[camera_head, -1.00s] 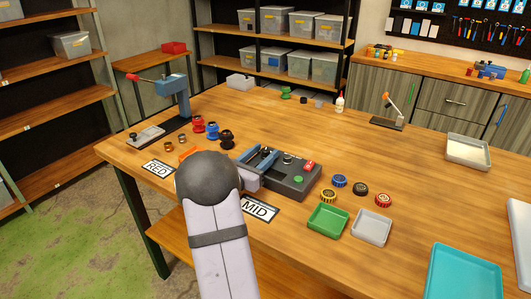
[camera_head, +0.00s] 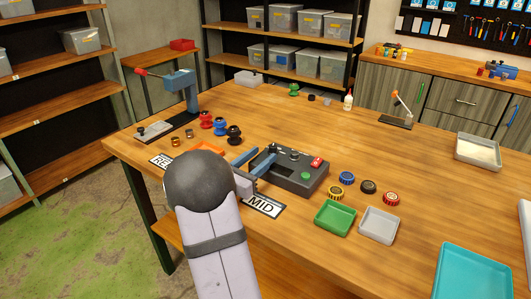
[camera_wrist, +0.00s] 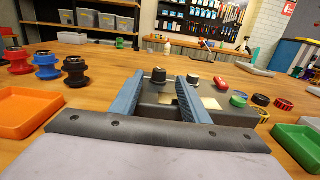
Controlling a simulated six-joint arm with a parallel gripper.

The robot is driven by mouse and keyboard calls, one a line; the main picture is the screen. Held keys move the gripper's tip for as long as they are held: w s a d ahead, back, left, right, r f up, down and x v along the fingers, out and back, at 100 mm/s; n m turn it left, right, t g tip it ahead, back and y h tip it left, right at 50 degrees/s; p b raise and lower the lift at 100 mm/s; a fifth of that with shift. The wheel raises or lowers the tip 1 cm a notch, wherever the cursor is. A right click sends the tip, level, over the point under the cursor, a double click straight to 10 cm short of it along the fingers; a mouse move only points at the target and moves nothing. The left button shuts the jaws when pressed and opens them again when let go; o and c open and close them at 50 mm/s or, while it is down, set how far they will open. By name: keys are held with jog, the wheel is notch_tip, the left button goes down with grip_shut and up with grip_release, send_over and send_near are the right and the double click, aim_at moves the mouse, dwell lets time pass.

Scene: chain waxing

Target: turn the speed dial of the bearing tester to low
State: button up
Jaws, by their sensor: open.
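The bearing tester (camera_head: 313,181) is a dark grey box on the table, with a green button and a red switch on its right part. In the wrist view, the tester (camera_wrist: 232,115) lies ahead of my gripper. A black round knob (camera_wrist: 159,75) shows between the blue jaws, apart from both.
An orange tray (camera_head: 207,148) and several coloured spools (camera_head: 220,126) stand left of the tester. A MID sign (camera_head: 263,205) lies in front. Green (camera_head: 335,219) and grey (camera_head: 379,225) trays and several round bearings (camera_head: 347,178) are to the right.

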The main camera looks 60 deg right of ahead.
aim_at(273, 145)
jog(key=shift+w+d+r+m+g+p, duration=0.35)
jog(key=shift+w+r+m+g+p, duration=0.2)
jog(key=shift+p, duration=0.35)
jog(key=shift+w+d+r+m+g+p, duration=0.2)
jog(key=shift+w+m+g+p, duration=0.15)
jog(key=shift+g+p, duration=0.3)
jog(key=shift+w+a+f+m+g+y+p, duration=0.1)
jog(key=shift+w+m+g+y+p, duration=0.05)
jog(key=shift+m+g+p, duration=0.3)
jog(key=shift+w+f+m+g+y+p, duration=0.15)
jog(key=shift+m+g+p, duration=0.1)
jog(key=shift+g+p, duration=0.3)
jog(key=shift+w+a+f+m+g+y+p, duration=0.15)
jog(key=shift+f+m+g+y+p, duration=0.1)
jog(key=shift+g, duration=0.25)
jog(key=shift+a+f+m+g+y+p, duration=0.15)
jog(key=shift+m+g, duration=0.1)
jog(key=shift+g, duration=0.25)
jog(key=shift+p+x, duration=1.1)
jog(key=shift+x, duration=2.55)
jog(key=c, duration=1.1)
